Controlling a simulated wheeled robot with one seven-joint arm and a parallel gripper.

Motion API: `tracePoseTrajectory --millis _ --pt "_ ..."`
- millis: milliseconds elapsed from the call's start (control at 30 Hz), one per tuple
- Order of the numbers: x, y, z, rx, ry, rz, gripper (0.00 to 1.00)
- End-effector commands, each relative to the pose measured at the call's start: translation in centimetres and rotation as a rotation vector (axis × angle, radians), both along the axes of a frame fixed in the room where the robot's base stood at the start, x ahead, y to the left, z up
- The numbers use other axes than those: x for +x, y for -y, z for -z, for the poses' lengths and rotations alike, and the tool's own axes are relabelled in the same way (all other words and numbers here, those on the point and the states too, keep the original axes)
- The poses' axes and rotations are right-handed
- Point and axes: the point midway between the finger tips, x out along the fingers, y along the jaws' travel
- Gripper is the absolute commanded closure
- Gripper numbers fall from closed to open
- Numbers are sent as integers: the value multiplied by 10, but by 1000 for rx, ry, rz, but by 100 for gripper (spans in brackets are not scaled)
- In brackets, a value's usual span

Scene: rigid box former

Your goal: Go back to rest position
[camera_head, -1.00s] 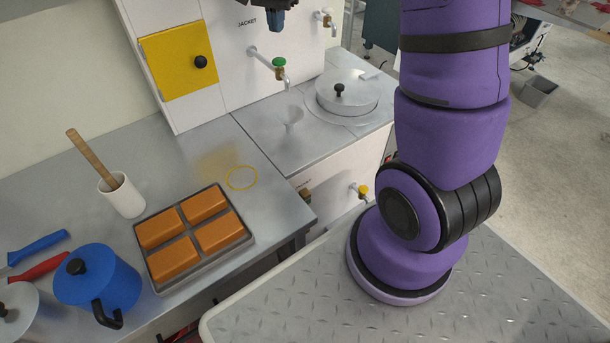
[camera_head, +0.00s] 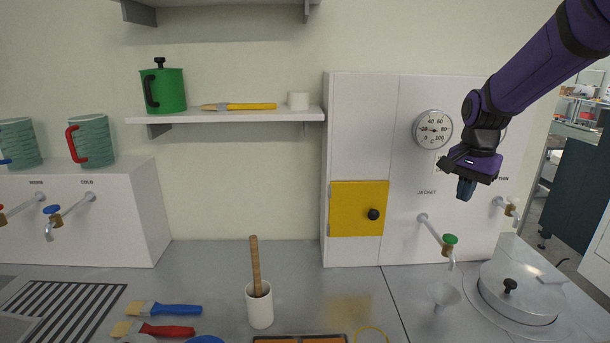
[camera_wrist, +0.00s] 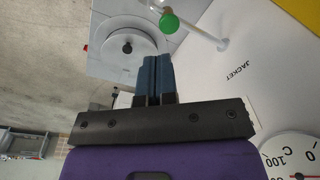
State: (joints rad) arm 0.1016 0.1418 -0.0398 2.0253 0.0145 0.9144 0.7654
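My gripper (camera_head: 466,188) hangs from the purple arm at the right, in front of the white cabinet (camera_head: 360,120) marked JACKET. Its blue fingers point down and sit together with nothing between them. In the wrist view my gripper (camera_wrist: 154,78) also shows its two blue fingers side by side, shut and empty. It is apart from the green-handled tap (camera_head: 450,240) below it and from the round dial gauge (camera_head: 433,129) to its left.
A lidded round vessel (camera_head: 520,290) and a small funnel (camera_head: 443,296) are at the lower right. A yellow door (camera_head: 357,209) is on the cabinet. A shelf (camera_head: 230,117) holds a green pot (camera_head: 163,88). A white holder (camera_head: 260,305) and brushes (camera_head: 163,310) are on the counter.

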Motion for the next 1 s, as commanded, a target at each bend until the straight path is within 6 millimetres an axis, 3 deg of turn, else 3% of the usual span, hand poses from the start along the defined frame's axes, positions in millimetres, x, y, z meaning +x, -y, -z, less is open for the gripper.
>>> tracePoseTrajectory --millis 33,200,500,800,1000 --pt "-14 -5 -14 -4 24 -40 100" --pt "-57 -21 -47 -22 87 -187 100" --pt "-139 -43 -84 -75 197 -443 100" --pt "-221 -59 -94 -152 300 -693 100" --pt "-262 -65 -90 -206 351 -825 100"
